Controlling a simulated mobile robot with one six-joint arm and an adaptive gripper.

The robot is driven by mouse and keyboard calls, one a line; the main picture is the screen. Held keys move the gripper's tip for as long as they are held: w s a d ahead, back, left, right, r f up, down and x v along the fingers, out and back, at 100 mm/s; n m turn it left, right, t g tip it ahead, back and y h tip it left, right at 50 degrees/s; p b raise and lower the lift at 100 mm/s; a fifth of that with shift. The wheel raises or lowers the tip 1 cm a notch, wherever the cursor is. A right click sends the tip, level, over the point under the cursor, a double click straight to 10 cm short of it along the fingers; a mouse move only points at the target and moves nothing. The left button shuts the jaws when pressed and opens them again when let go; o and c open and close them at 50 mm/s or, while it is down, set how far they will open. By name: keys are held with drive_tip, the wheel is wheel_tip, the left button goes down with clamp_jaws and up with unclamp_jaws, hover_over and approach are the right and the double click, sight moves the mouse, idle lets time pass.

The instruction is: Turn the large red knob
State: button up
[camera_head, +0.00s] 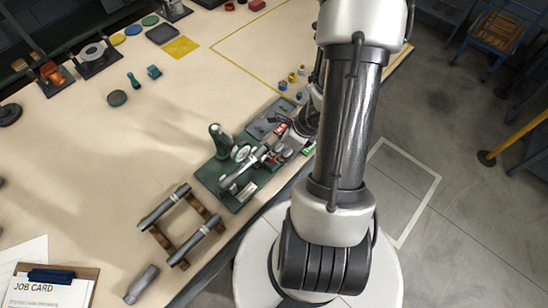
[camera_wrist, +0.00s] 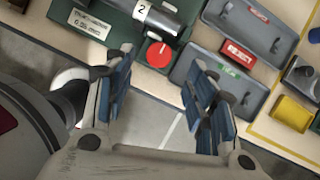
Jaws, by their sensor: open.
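The large red knob (camera_wrist: 158,54) is a round red disc with a pale line, at the top centre of the wrist view. It sits on the edge of a green fixture (camera_wrist: 118,32), below a silver cylinder labelled 2. My gripper (camera_wrist: 160,68) is open, with one blue-padded finger on either side of the knob in the picture. I see no contact with the knob. In the head view, the green fixture (camera_head: 240,201) lies at the table's edge. I cannot make out the knob there, and my arm covers part of that area.
A yellow bin (camera_wrist: 292,114) is farther right. In the head view, a brown rack with grey cylinders (camera_head: 186,236) stands at lower left. The table's middle is largely clear.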

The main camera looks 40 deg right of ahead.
drive_tip(key=b+x, duration=0.2)
drive_tip(key=x, duration=0.4)
drive_tip(key=shift+w+f+b, duration=0.2)
drive_tip(key=shift+f+b, duration=0.1)
drive_tip(key=shift+f, duration=0.1)
drive_tip(key=shift+c, duration=0.6)
drive_tip(key=c, duration=1)
